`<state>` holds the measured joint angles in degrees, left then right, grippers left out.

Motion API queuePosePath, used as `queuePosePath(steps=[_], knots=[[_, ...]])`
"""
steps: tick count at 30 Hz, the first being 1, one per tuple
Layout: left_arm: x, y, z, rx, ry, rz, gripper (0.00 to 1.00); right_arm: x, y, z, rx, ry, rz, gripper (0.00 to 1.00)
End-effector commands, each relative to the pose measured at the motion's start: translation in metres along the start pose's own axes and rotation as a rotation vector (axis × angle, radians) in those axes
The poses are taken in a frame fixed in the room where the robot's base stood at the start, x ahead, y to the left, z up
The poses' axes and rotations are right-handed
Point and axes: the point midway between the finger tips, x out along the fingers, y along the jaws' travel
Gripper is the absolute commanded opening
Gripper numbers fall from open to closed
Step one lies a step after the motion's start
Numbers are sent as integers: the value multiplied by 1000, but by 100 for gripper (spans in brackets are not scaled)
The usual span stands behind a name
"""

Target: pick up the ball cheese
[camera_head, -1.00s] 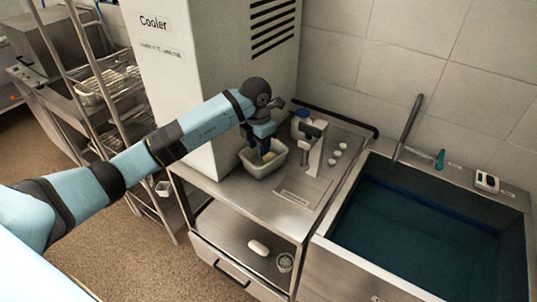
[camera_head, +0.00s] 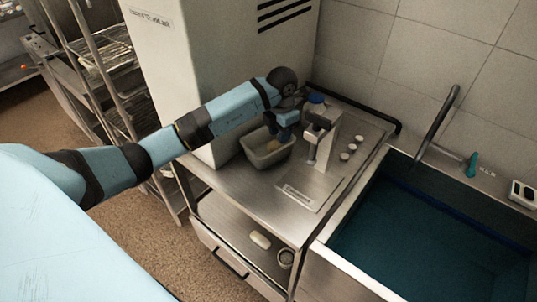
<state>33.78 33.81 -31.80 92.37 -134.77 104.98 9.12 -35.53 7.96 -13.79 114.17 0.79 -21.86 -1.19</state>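A small yellowish round thing, perhaps the ball cheese (camera_head: 272,143), shows partly inside a grey basket (camera_head: 266,161) on the steel counter beside the cooler. My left gripper (camera_head: 283,133) points down at the basket's back right side, close to the yellowish thing. Its blue fingers are small and dark here, and I cannot tell whether they are apart or hold anything. The gripper hides part of the basket's back rim. My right gripper is not in view.
A steel dispenser-like device (camera_head: 322,140) stands close to the right of the gripper, with several small white round things beyond it. A blue-lidded container (camera_head: 315,99) is behind. A sink (camera_head: 430,228) lies to the right.

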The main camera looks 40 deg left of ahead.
Motion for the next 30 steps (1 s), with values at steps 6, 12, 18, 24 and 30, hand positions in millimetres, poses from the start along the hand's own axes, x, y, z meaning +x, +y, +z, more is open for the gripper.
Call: queuePosePath(steps=[6,12,18,24,30], knots=[[18,0,0,0,-2,-2,34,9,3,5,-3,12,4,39],[51,2,-2,0,0,-3,34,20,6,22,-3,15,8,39],[63,3,-2,0,-1,0,34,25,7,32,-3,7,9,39],[61,3,-2,0,-1,0,25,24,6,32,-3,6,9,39],[61,3,-2,0,-1,0,0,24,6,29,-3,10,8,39]])
